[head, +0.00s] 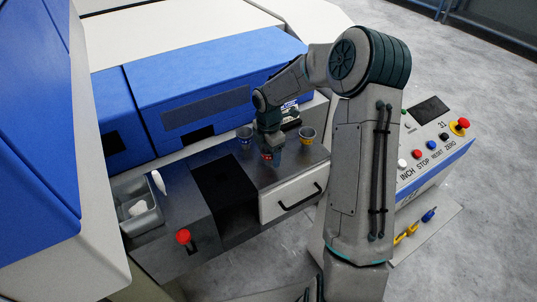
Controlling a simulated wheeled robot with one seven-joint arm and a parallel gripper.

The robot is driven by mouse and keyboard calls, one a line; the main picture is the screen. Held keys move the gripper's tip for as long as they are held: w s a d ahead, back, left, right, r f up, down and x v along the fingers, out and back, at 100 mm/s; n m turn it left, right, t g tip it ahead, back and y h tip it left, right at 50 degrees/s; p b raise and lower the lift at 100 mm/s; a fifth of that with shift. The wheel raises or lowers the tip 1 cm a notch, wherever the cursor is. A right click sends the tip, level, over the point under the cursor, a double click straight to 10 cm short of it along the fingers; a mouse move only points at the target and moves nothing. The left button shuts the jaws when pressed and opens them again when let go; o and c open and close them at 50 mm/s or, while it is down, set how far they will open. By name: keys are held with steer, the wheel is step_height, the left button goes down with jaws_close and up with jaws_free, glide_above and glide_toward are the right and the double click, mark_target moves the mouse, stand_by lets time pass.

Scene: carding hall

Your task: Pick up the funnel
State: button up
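A grey cup-like piece with a blue band (245,138) stands left of the gripper. A similar piece with a yellow band (307,135) stands to its right. I cannot tell for certain which thing is the funnel.
A grey bin (143,222) with white contents and a white bottle-like item (158,182) are at the worktop's left end. A red knob (183,236) sticks out in front. A white drawer (289,197) is below the gripper. A button panel (431,140) is at right.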

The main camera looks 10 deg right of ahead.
steer(key=c, duration=1.1)
steer(key=shift+r, duration=0.1)
